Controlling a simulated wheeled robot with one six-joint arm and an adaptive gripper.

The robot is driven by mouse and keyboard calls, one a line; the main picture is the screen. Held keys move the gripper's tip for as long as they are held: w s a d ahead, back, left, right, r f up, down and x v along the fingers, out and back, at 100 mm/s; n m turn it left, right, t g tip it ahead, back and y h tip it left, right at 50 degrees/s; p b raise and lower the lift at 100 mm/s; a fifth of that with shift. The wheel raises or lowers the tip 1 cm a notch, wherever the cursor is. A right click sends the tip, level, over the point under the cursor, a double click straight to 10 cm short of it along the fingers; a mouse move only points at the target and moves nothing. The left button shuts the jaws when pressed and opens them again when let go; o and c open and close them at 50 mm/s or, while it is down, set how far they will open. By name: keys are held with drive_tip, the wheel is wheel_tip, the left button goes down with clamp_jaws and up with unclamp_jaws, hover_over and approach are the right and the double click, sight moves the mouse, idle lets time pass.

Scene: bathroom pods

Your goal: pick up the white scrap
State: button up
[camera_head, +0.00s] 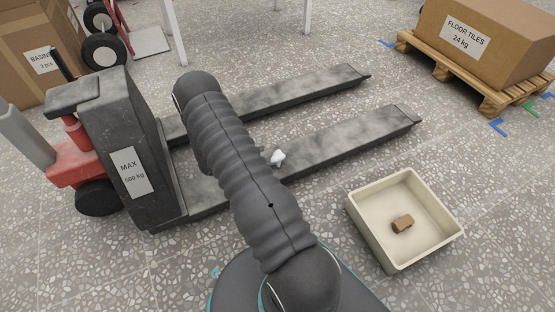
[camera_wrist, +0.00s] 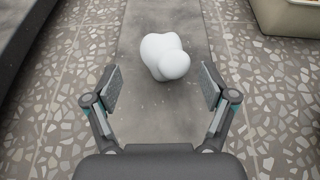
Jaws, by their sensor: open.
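The white scrap (camera_head: 278,158) is a small lumpy white piece lying on the near fork (camera_head: 335,138) of the pallet truck. In the wrist view the scrap (camera_wrist: 165,56) lies on the grey fork surface (camera_wrist: 150,115), ahead of my gripper (camera_wrist: 161,88) and roughly centred between its fingers. The fingers are spread wide and nothing is between their pads. The scrap looks beyond the fingertips, apart from them. In the head view my arm covers part of the forks, and my gripper is hidden behind it.
The pallet truck body (camera_head: 108,145) stands at the left. A cream tray (camera_head: 367,218) holding a brown piece (camera_head: 402,223) sits on the floor at right. A floor tiles box (camera_head: 490,40) on a pallet (camera_head: 447,73) is at the upper right. Speckled floor is clear between them.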

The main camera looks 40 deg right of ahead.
sight(271, 158)
drive_tip(key=shift+s+b+x, duration=0.15)
drive_tip(key=shift+x, duration=1.2)
drive_tip(key=shift+s+b+x, duration=0.15)
drive_tip(key=shift+x, duration=1.15)
drive_tip(key=c, duration=1.1)
